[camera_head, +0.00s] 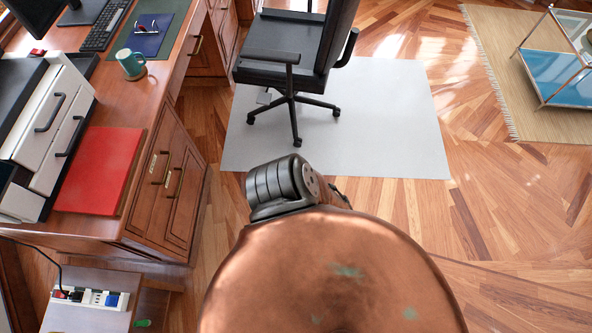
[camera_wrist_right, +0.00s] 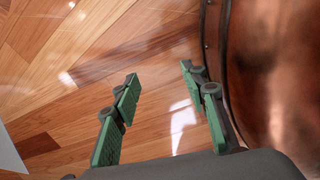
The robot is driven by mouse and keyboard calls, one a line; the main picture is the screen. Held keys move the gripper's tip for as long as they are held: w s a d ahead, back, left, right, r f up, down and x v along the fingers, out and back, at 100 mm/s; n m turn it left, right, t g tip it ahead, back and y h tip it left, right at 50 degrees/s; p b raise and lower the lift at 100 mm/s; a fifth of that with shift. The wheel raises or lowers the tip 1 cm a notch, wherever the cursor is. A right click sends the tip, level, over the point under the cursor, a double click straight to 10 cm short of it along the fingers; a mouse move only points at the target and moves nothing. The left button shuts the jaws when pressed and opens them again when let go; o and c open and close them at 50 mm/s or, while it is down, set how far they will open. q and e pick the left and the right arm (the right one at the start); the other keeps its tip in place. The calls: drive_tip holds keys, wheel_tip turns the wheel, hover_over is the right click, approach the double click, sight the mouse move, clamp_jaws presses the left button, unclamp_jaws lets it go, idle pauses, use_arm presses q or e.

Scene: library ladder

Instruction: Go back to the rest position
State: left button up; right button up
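The task names no object. My right gripper (camera_wrist_right: 165,110) shows in the right wrist view, with its two green-padded fingers apart and nothing between them. Wood floor shows through the gap. A large copper rounded body (camera_head: 330,275) with green patina spots fills the bottom middle of the head view. In the right wrist view a copper surface with a dark riveted edge (camera_wrist_right: 285,70) stands close beside the right finger; I cannot tell if they touch. A grey ribbed arm link of mine shows just beyond the copper body in the head view. My left gripper is not in view.
A wooden desk (camera_head: 190,200) with a red folder (camera_head: 95,170), a teal mug (camera_head: 131,64) and white drawers stands at left. A black office chair (camera_head: 290,60) stands on a pale mat (camera_head: 390,130). A glass-and-metal cart (camera_head: 560,75) is at upper right.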

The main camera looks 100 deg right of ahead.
use_arm(q)
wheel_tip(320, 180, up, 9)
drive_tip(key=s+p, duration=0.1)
drive_tip(key=p, duration=1.1)
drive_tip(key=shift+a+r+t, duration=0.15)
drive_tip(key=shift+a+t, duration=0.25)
use_arm(e)
wheel_tip(320, 180, up, 9)
drive_tip(key=s, duration=0.1)
drive_tip(key=shift+d+r+t, duration=0.15)
drive_tip(key=shift+d+t, duration=0.2)
drive_tip(key=shift+t, duration=0.05)
